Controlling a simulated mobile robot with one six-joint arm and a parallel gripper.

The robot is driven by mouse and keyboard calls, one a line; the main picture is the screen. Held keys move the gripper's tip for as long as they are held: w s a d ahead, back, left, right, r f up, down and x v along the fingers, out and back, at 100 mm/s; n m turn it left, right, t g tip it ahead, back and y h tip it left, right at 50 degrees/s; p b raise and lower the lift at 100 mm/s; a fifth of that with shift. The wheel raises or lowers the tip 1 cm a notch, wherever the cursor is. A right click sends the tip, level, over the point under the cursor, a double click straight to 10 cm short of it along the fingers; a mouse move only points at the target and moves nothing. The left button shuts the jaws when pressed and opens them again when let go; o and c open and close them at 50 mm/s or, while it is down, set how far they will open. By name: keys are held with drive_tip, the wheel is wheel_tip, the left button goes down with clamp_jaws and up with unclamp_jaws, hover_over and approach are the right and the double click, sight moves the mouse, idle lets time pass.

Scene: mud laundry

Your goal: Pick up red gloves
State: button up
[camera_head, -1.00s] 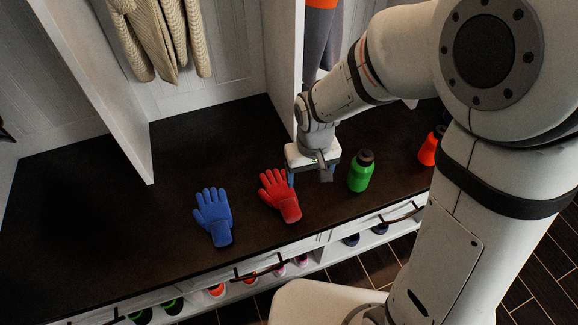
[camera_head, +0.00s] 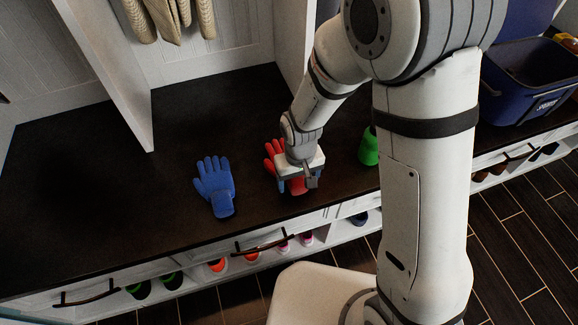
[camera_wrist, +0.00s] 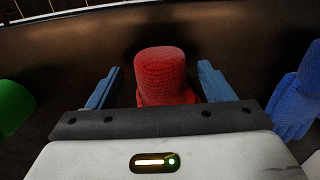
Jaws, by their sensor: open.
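The red gloves (camera_head: 271,150) lie on the dark bench top (camera_head: 110,195), partly hidden under my gripper in the head view. In the wrist view the red cuff (camera_wrist: 162,72) stands between the two blue fingers of my gripper (camera_wrist: 160,88). The fingers are apart, one on each side of the cuff, with gaps showing. My gripper (camera_head: 298,186) is open and holds nothing. The rest of the red gloves is hidden by the gripper body in the wrist view.
Blue gloves (camera_head: 215,186) lie to the left; their edge shows at the right of the wrist view (camera_wrist: 296,100). A green bottle (camera_head: 369,148) stands close on the right, partly behind my arm. A dark blue bin (camera_head: 520,90) is at the far right. Shoes fill cubbies below the bench.

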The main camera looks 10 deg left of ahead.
drive_tip(key=shift+r, duration=0.1)
drive_tip(key=c, duration=1.1)
drive_tip(key=shift+o, duration=0.2)
drive_tip(key=shift+r, duration=0.1)
